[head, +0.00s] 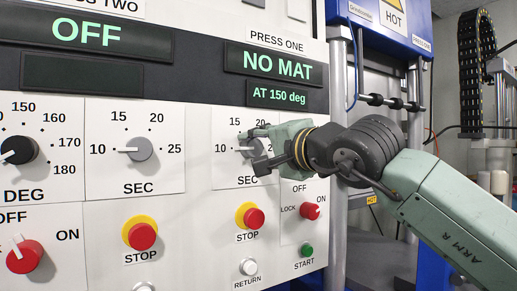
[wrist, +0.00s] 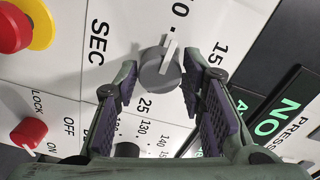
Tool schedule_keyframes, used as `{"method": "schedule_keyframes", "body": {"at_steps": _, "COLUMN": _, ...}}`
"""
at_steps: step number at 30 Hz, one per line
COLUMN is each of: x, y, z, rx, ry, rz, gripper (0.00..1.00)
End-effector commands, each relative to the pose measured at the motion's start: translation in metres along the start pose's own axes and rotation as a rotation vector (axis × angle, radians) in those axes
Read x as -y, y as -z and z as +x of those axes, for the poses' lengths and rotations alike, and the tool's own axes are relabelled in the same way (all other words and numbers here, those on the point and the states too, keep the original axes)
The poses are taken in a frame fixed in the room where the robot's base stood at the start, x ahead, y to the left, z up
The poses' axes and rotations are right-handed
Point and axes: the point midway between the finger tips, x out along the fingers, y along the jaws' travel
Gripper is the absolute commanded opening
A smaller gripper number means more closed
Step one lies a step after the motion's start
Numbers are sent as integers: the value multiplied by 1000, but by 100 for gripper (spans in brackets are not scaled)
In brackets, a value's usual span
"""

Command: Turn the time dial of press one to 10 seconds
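Press one's time dial is a grey knob (head: 247,147) with a white pointer, on a white plate marked SEC. The pointer is toward the left, at or near the 10 mark. The knob also shows in the wrist view (wrist: 158,70), where its white pointer is toward the number at the top edge. My gripper (head: 259,148) is at this dial, with one finger above and one below it. In the wrist view my gripper (wrist: 160,68) is open, its fingertips on either side of the knob. I cannot tell whether they touch it.
Press two's SEC dial (head: 139,149) is to the left. Below press one's dial are a red STOP button (head: 254,218), a red LOCK/ON switch (head: 310,211), a white RETURN button (head: 250,267) and a green START button (head: 306,250). A display (head: 277,66) above reads NO MAT.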

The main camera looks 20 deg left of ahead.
Motion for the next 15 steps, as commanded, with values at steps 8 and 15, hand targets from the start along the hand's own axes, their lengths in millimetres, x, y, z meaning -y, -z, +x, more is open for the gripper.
{"method": "schedule_keyframes", "body": {"at_steps": 8, "x": 0, "y": 0, "z": 0, "rx": 0, "ry": 0, "rz": 1, "gripper": 52}}
{"method": "schedule_keyframes", "body": {"at_steps": 15, "x": 0, "y": 0, "z": -2, "rx": 0, "ry": 0, "rz": 2, "gripper": 52}}
